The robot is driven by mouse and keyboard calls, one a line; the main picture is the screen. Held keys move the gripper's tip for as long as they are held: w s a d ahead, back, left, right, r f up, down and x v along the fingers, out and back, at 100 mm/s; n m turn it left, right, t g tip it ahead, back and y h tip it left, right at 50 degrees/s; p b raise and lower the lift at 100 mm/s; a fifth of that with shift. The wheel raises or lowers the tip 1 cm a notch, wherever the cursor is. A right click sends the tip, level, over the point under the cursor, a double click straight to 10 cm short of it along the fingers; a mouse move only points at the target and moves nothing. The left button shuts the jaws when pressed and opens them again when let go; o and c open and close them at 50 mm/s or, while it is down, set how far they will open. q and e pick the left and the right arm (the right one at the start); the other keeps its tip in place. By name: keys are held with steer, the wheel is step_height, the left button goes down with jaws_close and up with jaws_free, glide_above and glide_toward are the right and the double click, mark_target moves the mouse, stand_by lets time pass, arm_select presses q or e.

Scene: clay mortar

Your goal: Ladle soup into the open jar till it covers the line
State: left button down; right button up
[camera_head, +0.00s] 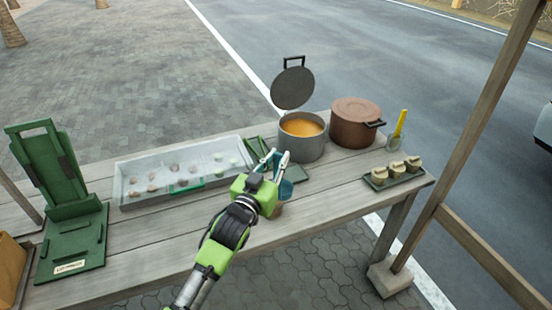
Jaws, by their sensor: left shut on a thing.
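My left gripper (275,160) is over the middle of the wooden table, in front of the grey pot, shut on a teal thing (287,188) that it mostly hides. I cannot tell whether this is a ladle or a cup. My right gripper is not in view.
A brown lidded pot (355,130) stands right of the grey pot. A yellow-handled utensil (398,127) is near three lidded jars on a dark tray (420,178). A long grey tray (128,192) with small lumps and a green stand (70,243) are at left. A wooden post (465,150) rises at right.

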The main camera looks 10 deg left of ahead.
arm_select(q)
steer(key=shift+r, duration=0.1)
step_height(320, 180, up, 5)
steer(key=p, duration=0.5)
stand_by(0.3)
